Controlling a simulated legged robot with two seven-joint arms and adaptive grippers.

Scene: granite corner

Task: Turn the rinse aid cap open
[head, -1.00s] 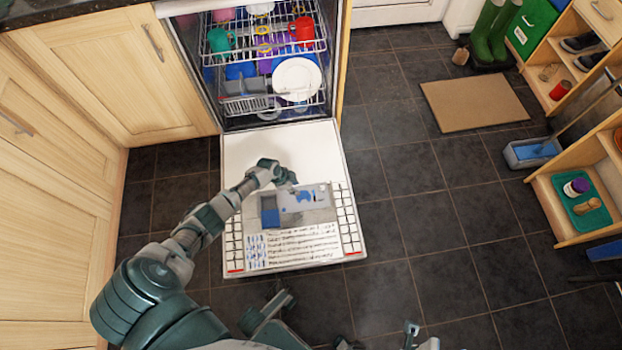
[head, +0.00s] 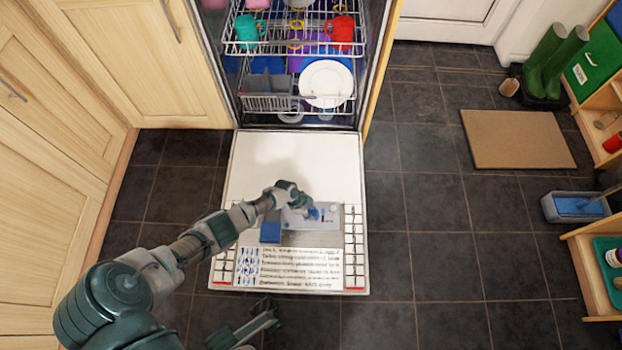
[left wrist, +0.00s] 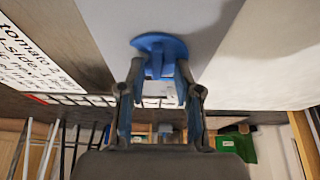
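The blue rinse aid cap (left wrist: 160,45) is round with a raised grip rib. It sits on the grey dispenser panel (head: 348,220) on the inside of the lowered dishwasher door (head: 265,160). My left gripper (head: 308,212) is over the cap, which it partly hides in the head view. In the left wrist view the two fingers (left wrist: 158,85) are apart, one on each side of the rib, with gaps visible. I cannot tell how deep the fingertips reach along the rib. A blue compartment (head: 270,233) lies left of the cap.
The dishwasher's racks hold cups and a white plate (head: 326,82). Wooden cabinets (head: 60,110) stand on the left. A brown mat (head: 515,138), green boots (head: 552,60) and a grey tub (head: 575,208) are on the right. The tiled floor right of the door is clear.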

